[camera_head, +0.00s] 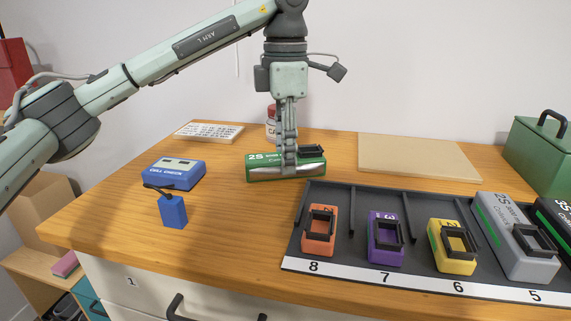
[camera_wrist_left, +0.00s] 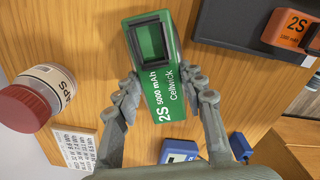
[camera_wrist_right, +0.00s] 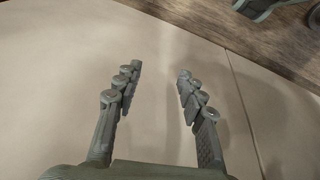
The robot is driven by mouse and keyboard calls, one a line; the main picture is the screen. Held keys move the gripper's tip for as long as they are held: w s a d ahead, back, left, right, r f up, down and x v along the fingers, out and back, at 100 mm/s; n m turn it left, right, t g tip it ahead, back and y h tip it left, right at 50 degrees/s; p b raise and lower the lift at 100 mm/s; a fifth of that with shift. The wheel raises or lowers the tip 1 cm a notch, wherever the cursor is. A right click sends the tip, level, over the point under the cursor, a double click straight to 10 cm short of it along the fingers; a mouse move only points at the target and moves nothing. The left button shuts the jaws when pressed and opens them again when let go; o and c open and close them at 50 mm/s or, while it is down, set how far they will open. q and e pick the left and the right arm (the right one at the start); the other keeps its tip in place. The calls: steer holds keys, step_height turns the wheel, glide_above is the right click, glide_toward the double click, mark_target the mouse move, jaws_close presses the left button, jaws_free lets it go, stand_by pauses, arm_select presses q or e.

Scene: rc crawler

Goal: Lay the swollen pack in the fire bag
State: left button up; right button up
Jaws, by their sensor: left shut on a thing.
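A green pack marked 2S 5000 mAh (camera_head: 262,170) is at the back middle of the table, with a silvery, bulging strip along its front side. My left gripper (camera_head: 289,160) comes down on it from above and is shut on it. The left wrist view shows the green pack (camera_wrist_left: 166,105) between the two fingers of my left gripper (camera_wrist_left: 160,85). I cannot tell whether the pack rests on the table or hangs just above it. My right gripper (camera_wrist_right: 160,72) is open and empty over a plain beige surface. I cannot make out a fire bag.
A dark tray (camera_head: 335,252) with numbered bays holds orange, purple, yellow and grey packs at the right. A blue checker (camera_head: 174,174) with a small blue block (camera_head: 173,212) stands left. A tan board (camera_head: 420,158) and green box (camera_head: 537,155) are behind. The table's front left is clear.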

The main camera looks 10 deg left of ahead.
arm_select(q)
jaws_close()
steer(key=shift+r, duration=0.1)
step_height(320, 180, up, 4)
steer(key=shift+r, duration=0.1)
steer(key=s+a+r, duration=0.6)
steer(key=s+a, duration=0.2)
steer(key=shift+a+r+p, duration=0.3)
steer(key=shift+p, duration=0.15)
arm_select(e)
steer(key=shift+f, duration=0.85)
